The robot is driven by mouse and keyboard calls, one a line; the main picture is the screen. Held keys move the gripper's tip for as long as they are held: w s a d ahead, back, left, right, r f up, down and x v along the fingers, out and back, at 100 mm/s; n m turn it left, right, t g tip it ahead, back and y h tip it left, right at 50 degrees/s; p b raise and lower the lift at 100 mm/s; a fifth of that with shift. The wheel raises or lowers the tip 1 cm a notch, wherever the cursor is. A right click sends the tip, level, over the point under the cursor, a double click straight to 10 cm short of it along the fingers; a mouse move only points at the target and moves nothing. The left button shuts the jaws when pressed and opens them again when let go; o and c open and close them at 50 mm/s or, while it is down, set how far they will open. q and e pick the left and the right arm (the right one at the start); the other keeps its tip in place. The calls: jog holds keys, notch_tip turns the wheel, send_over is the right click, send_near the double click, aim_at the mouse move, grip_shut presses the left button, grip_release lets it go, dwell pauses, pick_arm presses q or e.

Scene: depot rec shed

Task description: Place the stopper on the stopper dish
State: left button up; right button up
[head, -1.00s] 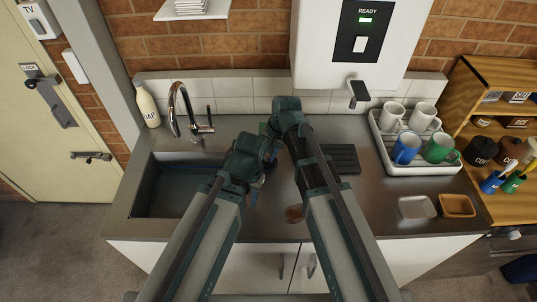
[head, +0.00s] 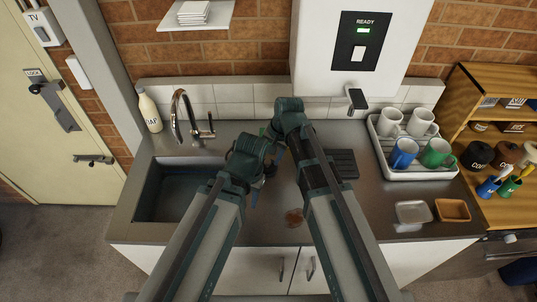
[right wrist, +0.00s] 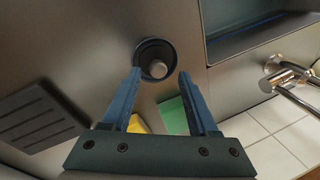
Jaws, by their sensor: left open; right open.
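The stopper (right wrist: 154,60), a dark round disc with a grey knob, shows in the right wrist view on the steel counter beside the sink. My right gripper (right wrist: 160,74) is open and empty, with the stopper just past its fingertips, roughly between them. In the head view my arms hide the stopper. My left gripper (head: 264,178) is open near the sink's right edge, its fingers mostly hidden by its own wrist. A pale shallow dish (head: 413,212) and a tan dish (head: 452,210) lie on the counter at right; I cannot tell which is the stopper dish.
The sink (head: 180,192) and tap (head: 190,118) are at left. A ridged dark pad (head: 344,164) lies right of my arms. A white rack (head: 419,171) holds mugs. Green (right wrist: 173,115) and yellow items lie beyond my right fingers.

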jog(key=w+p+v, duration=0.1)
jog(key=p+v, duration=0.7)
jog(key=v, duration=0.2)
pick_arm(q)
notch_tip(320, 180, up, 9)
jog(key=shift+r, duration=0.15)
pick_arm(e)
jog(key=s+d+n+g+h, duration=0.1)
jog(key=s+d+n+h, duration=0.2)
jog(key=s+n, duration=0.5)
jog(key=s+f, duration=0.1)
jog(key=s, duration=0.7)
jog(key=shift+n+h, duration=0.3)
jog(key=shift+h, duration=0.1)
jog(key=shift+s, duration=0.1)
pick_arm(q)
notch_tip(320, 180, down, 6)
jog(key=b, duration=0.5)
jog(key=shift+b, duration=0.35)
pick_arm(e)
notch_tip(320, 180, down, 6)
jog(key=shift+r, duration=0.1)
